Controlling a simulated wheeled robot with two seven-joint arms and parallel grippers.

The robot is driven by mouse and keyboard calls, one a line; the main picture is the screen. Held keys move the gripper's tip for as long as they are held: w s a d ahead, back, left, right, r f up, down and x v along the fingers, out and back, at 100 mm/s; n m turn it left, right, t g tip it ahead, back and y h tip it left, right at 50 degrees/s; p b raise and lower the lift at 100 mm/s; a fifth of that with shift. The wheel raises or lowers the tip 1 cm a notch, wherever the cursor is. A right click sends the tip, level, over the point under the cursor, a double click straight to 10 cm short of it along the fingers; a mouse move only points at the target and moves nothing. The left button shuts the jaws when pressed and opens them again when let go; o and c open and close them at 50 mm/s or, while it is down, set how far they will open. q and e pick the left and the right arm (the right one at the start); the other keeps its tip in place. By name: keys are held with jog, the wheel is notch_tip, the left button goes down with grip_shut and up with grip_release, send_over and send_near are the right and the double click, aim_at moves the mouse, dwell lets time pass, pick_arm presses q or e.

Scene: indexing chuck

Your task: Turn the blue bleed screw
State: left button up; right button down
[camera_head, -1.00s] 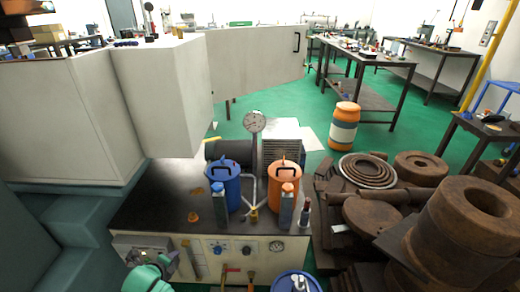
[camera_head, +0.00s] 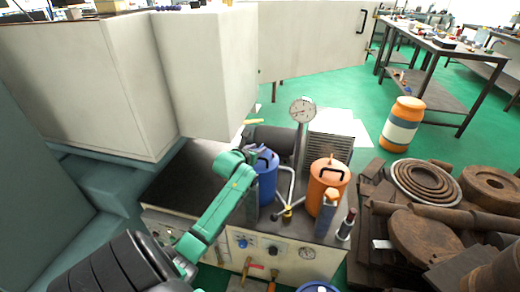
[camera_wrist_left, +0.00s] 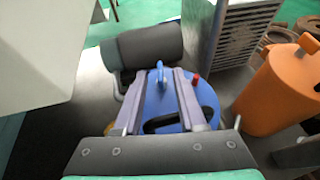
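The blue canister (camera_head: 266,176) stands upright on the dark bench top. In the left wrist view the canister (camera_wrist_left: 207,97) has a dark handle and a small red piece on its lid. A blue upright loop (camera_wrist_left: 159,72) at the lid's far edge looks like the bleed screw, though I cannot be sure. My left gripper (camera_head: 257,154) is over the lid in the head view. In the wrist view its two grey fingers (camera_wrist_left: 160,80) are apart, with the loop seen in the gap and nothing held. Contact cannot be told. My right gripper is not in view.
An orange canister (camera_head: 325,183) stands to the right of the blue one. A white cabinet (camera_head: 205,70) is at left. Rusty parts (camera_head: 420,235) fill the right.

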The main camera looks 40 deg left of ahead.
pick_arm(q)
jog(key=shift+x, duration=0.95)
grip_shut()
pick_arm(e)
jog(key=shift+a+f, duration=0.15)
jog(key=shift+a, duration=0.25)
